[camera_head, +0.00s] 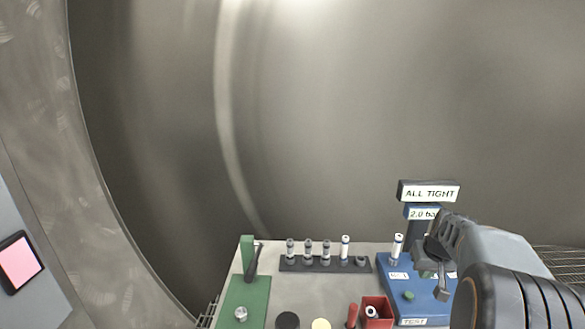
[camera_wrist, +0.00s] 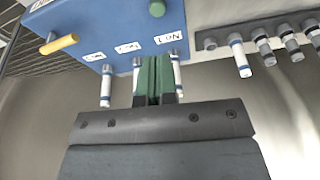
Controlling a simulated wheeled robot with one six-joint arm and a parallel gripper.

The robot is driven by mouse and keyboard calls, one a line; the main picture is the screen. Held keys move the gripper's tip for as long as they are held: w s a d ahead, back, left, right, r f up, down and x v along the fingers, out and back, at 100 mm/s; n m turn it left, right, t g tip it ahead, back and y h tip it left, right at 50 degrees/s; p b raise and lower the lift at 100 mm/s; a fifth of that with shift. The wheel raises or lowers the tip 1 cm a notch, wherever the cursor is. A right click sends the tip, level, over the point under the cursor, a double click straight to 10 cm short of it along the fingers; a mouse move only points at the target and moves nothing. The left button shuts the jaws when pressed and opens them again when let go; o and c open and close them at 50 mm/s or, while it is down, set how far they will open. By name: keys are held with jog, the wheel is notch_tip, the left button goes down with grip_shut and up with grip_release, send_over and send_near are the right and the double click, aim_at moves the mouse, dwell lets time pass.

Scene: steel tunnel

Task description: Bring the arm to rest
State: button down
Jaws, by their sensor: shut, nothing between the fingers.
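My gripper (camera_head: 428,270) is at the right of the head view, over the blue test box (camera_head: 385,290). Its green fingers (camera_wrist: 154,78) are shut with nothing between them in the wrist view. The blue box also shows in the wrist view (camera_wrist: 110,22), with labels and white blue-banded tubes (camera_wrist: 106,85) (camera_wrist: 176,70) on either side of the fingers. My grey arm runs in from the lower right and hides part of the box. A sign (camera_head: 430,193) behind the box reads "ALL TIGHT", above a display (camera_head: 422,213) of about 2.0 bar.
A dark rack (camera_head: 325,264) with several tubes stands left of the box. A red bin (camera_head: 377,312) holds a light piece. A green board (camera_head: 245,300) with a dark lever is at the left of the bench. The space above the bench is clear before the curved steel wall.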

jog(key=s+a+n, duration=0.1)
jog(key=s+a, duration=0.6)
jog(key=a, duration=0.4)
jog(key=s+a+r+n, duration=0.1)
jog(key=s+a, duration=0.6)
jog(key=a, duration=0.4)
jog(key=shift+a+r+n+y+p, duration=0.2)
jog(key=shift+r+n+y+p, duration=0.1)
jog(key=shift+n+p, duration=0.15)
jog(key=shift+d, duration=0.15)
dwell(0.4)
